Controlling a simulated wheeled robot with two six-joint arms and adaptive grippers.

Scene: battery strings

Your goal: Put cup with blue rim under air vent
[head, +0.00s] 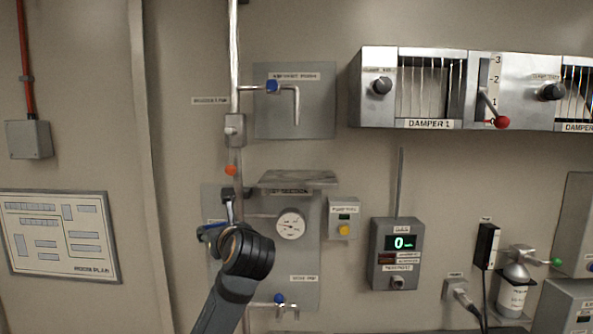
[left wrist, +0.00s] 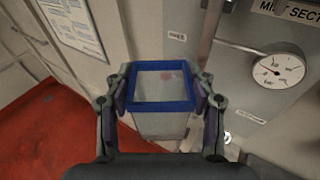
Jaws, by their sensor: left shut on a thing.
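My left gripper (left wrist: 160,100) is shut on the cup with the blue rim (left wrist: 162,106), its fingers on the cup's two sides. The cup looks clear, upright and empty. In the head view my left gripper (head: 224,217) is in front of the panel with the round gauge, and the cup is mostly hidden by my arm. No label clearly reads as air vent. A downturned metal spout (head: 297,104) with a blue valve knob (head: 272,86) is on the upper panel. A second blue knob (head: 279,299) is on the lower pipe. My right gripper is not in view.
A small shelf (head: 298,179) juts out above the gauge (head: 290,224). A vertical pipe (head: 234,60) runs down beside the panels. The damper unit (head: 430,125) is at upper right, and a meter box (head: 397,273) is below it.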

